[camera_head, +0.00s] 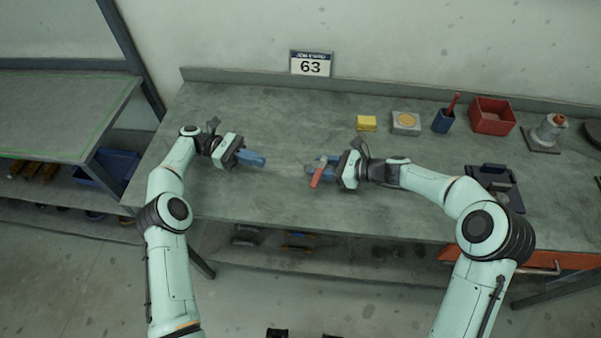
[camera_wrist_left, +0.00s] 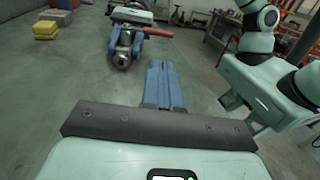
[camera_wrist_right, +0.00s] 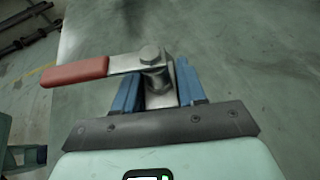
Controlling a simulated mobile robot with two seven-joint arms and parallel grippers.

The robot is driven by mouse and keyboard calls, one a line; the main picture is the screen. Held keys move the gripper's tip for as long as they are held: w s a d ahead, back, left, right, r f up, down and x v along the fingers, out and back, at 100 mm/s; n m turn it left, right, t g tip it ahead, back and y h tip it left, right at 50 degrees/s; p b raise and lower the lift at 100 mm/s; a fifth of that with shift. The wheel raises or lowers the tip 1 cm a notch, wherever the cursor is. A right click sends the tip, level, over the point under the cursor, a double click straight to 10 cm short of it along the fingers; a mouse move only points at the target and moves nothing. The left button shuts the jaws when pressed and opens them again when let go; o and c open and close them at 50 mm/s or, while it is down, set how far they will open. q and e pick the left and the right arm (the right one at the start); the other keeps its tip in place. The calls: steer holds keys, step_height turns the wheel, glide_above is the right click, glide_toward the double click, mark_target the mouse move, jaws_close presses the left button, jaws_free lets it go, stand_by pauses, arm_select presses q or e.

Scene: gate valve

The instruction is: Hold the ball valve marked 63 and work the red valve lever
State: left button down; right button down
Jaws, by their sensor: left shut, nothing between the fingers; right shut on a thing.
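The ball valve (camera_wrist_right: 163,92) is a metal body with a lever on top. Its red lever (camera_wrist_right: 75,72) points left in the right wrist view and toward the front edge in the head view (camera_head: 317,176). My right gripper (camera_head: 325,164) is shut on the valve body, its blue fingers on either side.
A sign marked 63 (camera_head: 311,64) stands at the bench's back edge. Along the back right are a yellow block (camera_head: 366,123), a grey block (camera_head: 405,122), a blue cup (camera_head: 443,122) and a red bin (camera_head: 491,117). The bench (camera_head: 260,115) is clear between sign and grippers.

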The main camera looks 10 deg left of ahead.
arm_select(q)
glide_toward(319, 171)
steer(key=s+d, duration=0.2)
steer(key=d, duration=0.1)
steer(key=s+d, duration=0.1)
steer(key=d, duration=0.1)
steer(key=shift+s+f, duration=0.2)
steer(key=shift+s, duration=0.2)
